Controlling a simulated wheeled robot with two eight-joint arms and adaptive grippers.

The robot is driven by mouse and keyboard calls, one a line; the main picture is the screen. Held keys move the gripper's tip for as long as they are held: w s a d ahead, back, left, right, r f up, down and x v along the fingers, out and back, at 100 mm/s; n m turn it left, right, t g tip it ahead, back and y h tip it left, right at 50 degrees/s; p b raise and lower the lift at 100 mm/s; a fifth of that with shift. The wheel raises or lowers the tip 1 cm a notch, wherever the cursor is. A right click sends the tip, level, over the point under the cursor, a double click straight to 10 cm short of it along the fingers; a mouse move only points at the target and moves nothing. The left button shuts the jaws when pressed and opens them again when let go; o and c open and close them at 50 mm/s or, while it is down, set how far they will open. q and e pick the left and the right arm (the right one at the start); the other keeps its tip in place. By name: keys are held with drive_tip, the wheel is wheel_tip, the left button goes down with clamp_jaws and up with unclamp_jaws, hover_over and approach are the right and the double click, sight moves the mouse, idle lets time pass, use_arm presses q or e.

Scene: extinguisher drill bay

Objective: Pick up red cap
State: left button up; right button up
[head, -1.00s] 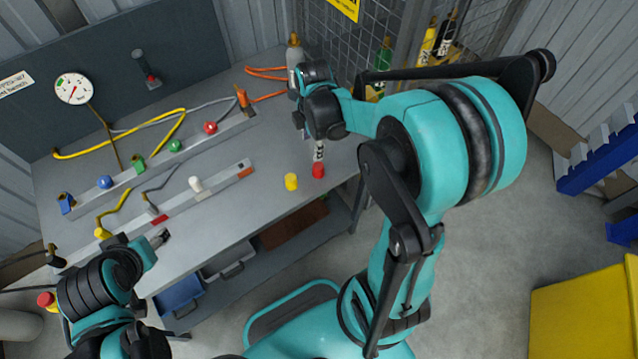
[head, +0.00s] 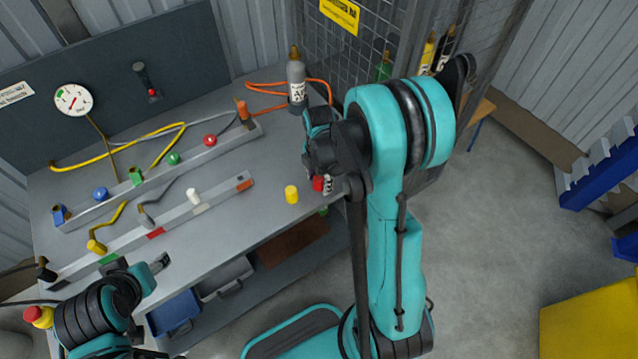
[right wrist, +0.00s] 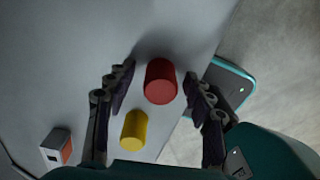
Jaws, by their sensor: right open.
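The red cap (head: 318,183) stands on the grey bench near its front right edge, partly hidden by my right gripper in the head view. In the right wrist view the red cap (right wrist: 161,81) lies between the two open fingers of my right gripper (right wrist: 160,92), apart from both. The right gripper (head: 326,184) is above the bench at the cap, with its arm covering much of it. A yellow cap (head: 291,194) stands just left of the red one; it also shows in the right wrist view (right wrist: 134,130). My left gripper (head: 160,263) is over the bench's front left; its fingers are too small to judge.
Two grey rails (head: 170,218) with coloured knobs and fittings lie on the bench (head: 235,222) to the left. A grey cylinder (head: 297,82) stands at the back right beside an orange hose. A wire mesh cage stands behind. Bins sit on the lower shelf.

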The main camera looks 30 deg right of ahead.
sight(323, 179)
drive_tip(key=shift+r, duration=0.1)
drive_tip(key=shift+c, duration=0.9)
drive_tip(key=c, duration=0.8)
drive_tip(key=shift+o, duration=0.2)
drive_tip(key=shift+r+p, duration=0.4)
drive_tip(key=shift+r, duration=0.2)
drive_tip(key=r, duration=0.1)
drive_tip(key=r+p, duration=0.1)
drive_tip(key=s+r+p, duration=0.1)
drive_tip(key=r, duration=0.1)
drive_tip(key=shift+d, duration=0.3)
drive_tip(key=s+d+r+p, duration=0.3)
drive_tip(key=s+d+r, duration=0.2)
drive_tip(key=s, duration=0.4)
drive_tip(key=shift+d+r, duration=0.2)
drive_tip(key=shift+r, duration=0.2)
